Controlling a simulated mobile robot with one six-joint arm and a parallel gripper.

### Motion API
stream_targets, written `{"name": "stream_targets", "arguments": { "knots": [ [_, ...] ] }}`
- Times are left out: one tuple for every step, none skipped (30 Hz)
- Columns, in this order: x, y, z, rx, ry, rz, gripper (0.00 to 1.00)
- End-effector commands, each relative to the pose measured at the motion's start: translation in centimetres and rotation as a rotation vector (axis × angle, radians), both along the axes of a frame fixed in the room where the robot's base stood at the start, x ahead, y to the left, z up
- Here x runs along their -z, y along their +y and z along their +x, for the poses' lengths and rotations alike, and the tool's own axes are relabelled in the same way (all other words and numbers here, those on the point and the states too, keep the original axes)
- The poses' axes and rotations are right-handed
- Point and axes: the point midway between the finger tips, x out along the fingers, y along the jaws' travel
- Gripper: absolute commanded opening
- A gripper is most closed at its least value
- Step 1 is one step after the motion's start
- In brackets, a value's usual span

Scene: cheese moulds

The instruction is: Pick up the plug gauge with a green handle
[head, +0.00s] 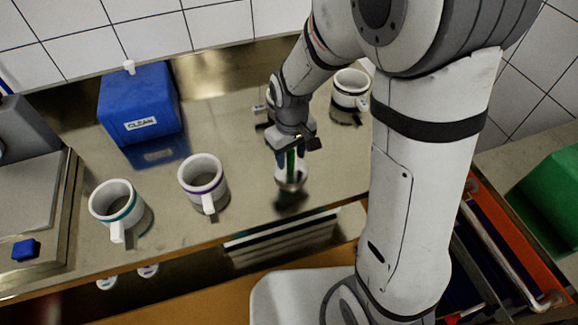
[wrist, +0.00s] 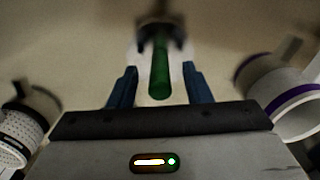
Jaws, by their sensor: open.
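The plug gauge with a green handle (wrist: 160,76) stands between my gripper's two blue fingers in the wrist view, with a visible gap on each side. In the head view its green handle (head: 291,163) shows under the gripper, with a pale metallic part below it near the counter. My gripper (wrist: 159,88) is open around the handle; in the head view the gripper (head: 290,155) points down over the counter. The lower end of the gauge is blurred and dark in the wrist view, so its contact with the counter is unclear.
White handled moulds stand on the counter (head: 250,130): one teal-banded (head: 112,200), one purple-banded (head: 203,182) left of the gripper, one black-banded (head: 350,92) behind it to the right. A blue box marked CLEAN (head: 140,105) stands at the back left.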

Motion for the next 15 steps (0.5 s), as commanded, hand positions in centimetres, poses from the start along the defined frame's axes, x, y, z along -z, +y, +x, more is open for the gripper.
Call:
{"name": "stream_targets", "arguments": {
  "knots": [
    [0.7,0.0,-0.1,0.0,0.004,-0.001,0.45],
    [1.1,0.0,0.0,0.0,0.003,-0.001,0.45],
    [1.5,0.0,0.0,0.0,0.002,0.0,0.45],
    [1.8,0.0,0.0,0.0,0.002,-0.001,0.45],
    [2.0,0.0,0.0,0.0,0.001,-0.001,0.45],
    [2.2,0.0,0.0,0.0,0.0,0.0,0.45],
    [2.2,0.0,0.0,0.0,0.0,0.0,0.45],
    [2.3,0.0,0.0,0.0,-0.001,0.001,0.45],
    [2.3,0.0,0.0,0.0,-0.001,0.001,0.45],
    [2.2,0.0,0.0,-0.001,-0.001,0.001,0.45],
    [2.2,0.0,0.0,-0.001,-0.001,0.001,0.45],
    [2.2,0.0,0.0,-0.001,-0.001,0.001,0.45],
    [2.2,0.1,0.0,-0.001,-0.001,0.001,0.44],
    [2.2,0.1,0.0,-0.001,-0.001,0.001,0.41],
    [2.2,0.1,0.0,-0.001,-0.001,0.001,0.38]
  ]
}}
